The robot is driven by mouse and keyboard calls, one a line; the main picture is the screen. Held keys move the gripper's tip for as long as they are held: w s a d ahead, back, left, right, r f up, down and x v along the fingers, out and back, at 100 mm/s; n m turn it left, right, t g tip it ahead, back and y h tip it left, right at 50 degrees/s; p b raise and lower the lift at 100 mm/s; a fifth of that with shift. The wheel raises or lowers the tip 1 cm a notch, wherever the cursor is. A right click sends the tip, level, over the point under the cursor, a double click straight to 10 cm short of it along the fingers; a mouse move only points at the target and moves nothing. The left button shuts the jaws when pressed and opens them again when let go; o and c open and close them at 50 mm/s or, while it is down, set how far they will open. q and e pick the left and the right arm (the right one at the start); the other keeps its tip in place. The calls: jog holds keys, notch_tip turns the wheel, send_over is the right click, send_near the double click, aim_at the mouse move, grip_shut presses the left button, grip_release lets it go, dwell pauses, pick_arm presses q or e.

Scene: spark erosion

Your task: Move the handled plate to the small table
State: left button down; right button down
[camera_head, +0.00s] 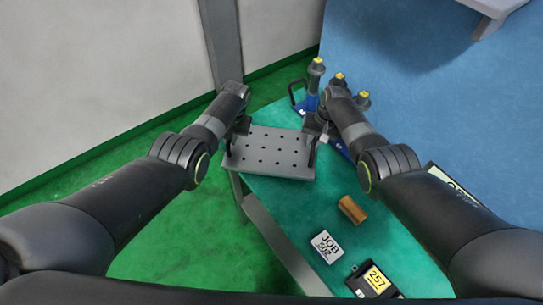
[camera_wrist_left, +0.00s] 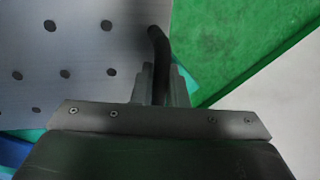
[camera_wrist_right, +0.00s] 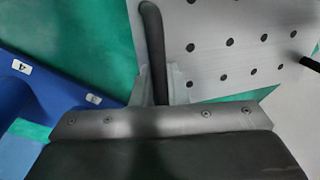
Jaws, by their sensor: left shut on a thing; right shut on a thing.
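The handled plate (camera_head: 270,153) is a grey metal plate with rows of holes and a black bar handle at each end. It is over the left part of a green-topped table in the head view. My left gripper (camera_head: 239,127) is shut on its left handle, and this handle shows in the left wrist view (camera_wrist_left: 159,62). My right gripper (camera_head: 316,138) is shut on the right handle, which shows in the right wrist view (camera_wrist_right: 153,50). I cannot tell whether the plate touches the tabletop. A pale tabletop corner (camera_head: 492,6) shows at the top right; I cannot tell whether it is the small table.
Several yellow-topped tools (camera_head: 316,68) stand by a blue holder (camera_wrist_right: 50,92) behind my right gripper. Blue floor (camera_head: 400,70) lies beyond.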

pick_arm(q)
jog(key=shift+w+f+b, duration=0.15)
jog(key=shift+f+b, duration=0.55)
pick_arm(e)
jog(key=shift+w+f, duration=0.15)
jog(key=shift+f, duration=0.5)
pick_arm(q)
jog(key=c, duration=1.8)
grip_release()
jog(key=shift+f, duration=0.15)
pick_arm(e)
jog(key=c, duration=1.8)
grip_release()
jog(key=shift+f, duration=0.15)
pick_arm(q)
jog(key=o, duration=0.4)
jog(key=shift+s+r, duration=0.2)
jog(key=shift+s, duration=0.2)
jog(key=shift+c, duration=0.2)
pick_arm(e)
jog(key=o, duration=0.4)
jog(key=shift+s+r, duration=0.2)
jog(key=shift+s, duration=0.2)
jog(key=shift+c, duration=0.2)
pick_arm(q)
jog(key=shift+w, duration=0.1)
pick_arm(e)
jog(key=shift+w+f, duration=0.1)
